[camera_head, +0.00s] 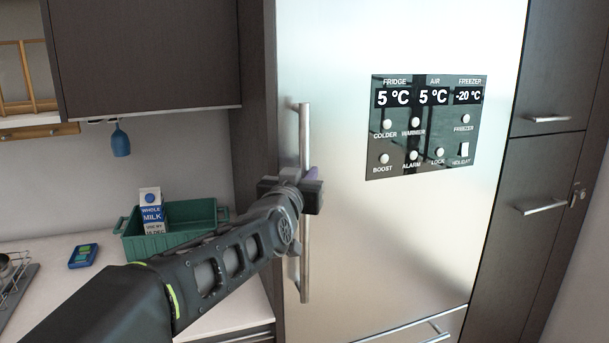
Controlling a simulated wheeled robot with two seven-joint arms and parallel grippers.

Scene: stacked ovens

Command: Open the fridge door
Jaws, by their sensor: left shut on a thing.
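The fridge door (400,235) is a tall brushed-steel panel with a dark display reading 5 °C, 5 °C and -20 °C. It looks closed, flush with the dark cabinet frame on its left. Its vertical bar handle (304,135) runs along the door's left side. My left gripper (311,192) is shut on the handle at about its middle, and the wrist hides part of the bar and much of the fingers. My right gripper is not in view.
A green crate (220,212) with a milk carton (151,212) stands on the white counter (50,250) at left. A blue-green item (83,256) and a wire rack (14,280) lie nearby. Dark cabinets (545,170) flank the fridge at right. A drawer handle (432,331) shows below the door.

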